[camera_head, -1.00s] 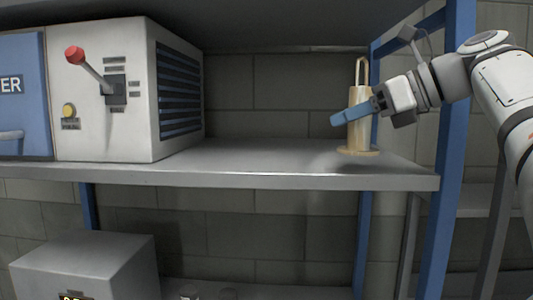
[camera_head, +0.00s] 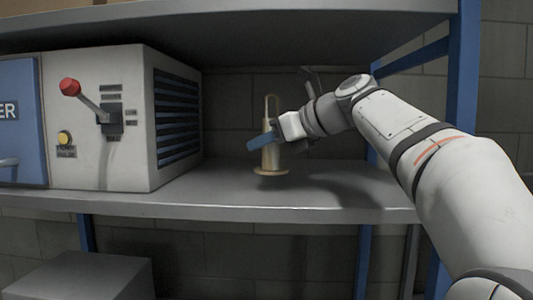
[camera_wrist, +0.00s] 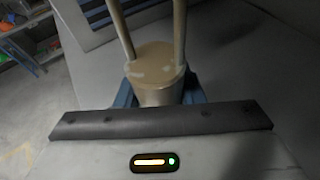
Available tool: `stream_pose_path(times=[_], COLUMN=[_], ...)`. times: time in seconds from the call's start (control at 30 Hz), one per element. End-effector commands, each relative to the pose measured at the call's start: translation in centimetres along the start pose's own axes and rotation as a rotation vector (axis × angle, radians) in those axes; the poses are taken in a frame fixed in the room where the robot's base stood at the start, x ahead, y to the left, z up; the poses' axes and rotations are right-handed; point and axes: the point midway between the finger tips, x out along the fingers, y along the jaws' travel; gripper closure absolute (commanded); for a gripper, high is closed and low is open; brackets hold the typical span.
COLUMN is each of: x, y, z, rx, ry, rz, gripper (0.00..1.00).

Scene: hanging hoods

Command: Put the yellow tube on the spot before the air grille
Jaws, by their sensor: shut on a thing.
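The yellow tube (camera_head: 271,160) looks pale tan, with a tall loop handle on top and a wide round foot. It is upright, at the shelf's middle, to the right of the air grille (camera_head: 178,118) and apart from it. My gripper (camera_head: 260,142) is shut on the tube's body from the right, with its blue fingers around it. In the wrist view the tube's top and loop (camera_wrist: 155,55) stand between the blue fingers (camera_wrist: 160,93). I cannot tell whether the foot touches the shelf. No marked spot can be made out before the grille.
The grey shelf (camera_head: 220,196) is bare between the grille and the tube. The white machine box (camera_head: 108,150) with a red-knobbed lever (camera_head: 70,87) stands at left. An upper shelf (camera_head: 240,30) hangs overhead. A blue post (camera_head: 462,80) stands at right.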

Motion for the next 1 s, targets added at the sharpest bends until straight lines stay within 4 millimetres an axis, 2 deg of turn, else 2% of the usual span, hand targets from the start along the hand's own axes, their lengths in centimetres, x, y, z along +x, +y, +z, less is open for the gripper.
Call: stream_pose_path(times=[0.3, 0.73, 0.77, 1.0], x=[1.3, 1.6, 1.6, 1.6], y=[0.1, 0.1, 0.1, 0.1], z=[-3.0, -3.5, -3.5, -3.5], rx=[0.001, 0.000, 0.000, -0.001], ry=[0.000, -0.001, -0.001, 0.000], rz=[0.001, 0.001, 0.002, 0.002], gripper=[0.99, 0.99, 0.64, 0.44])
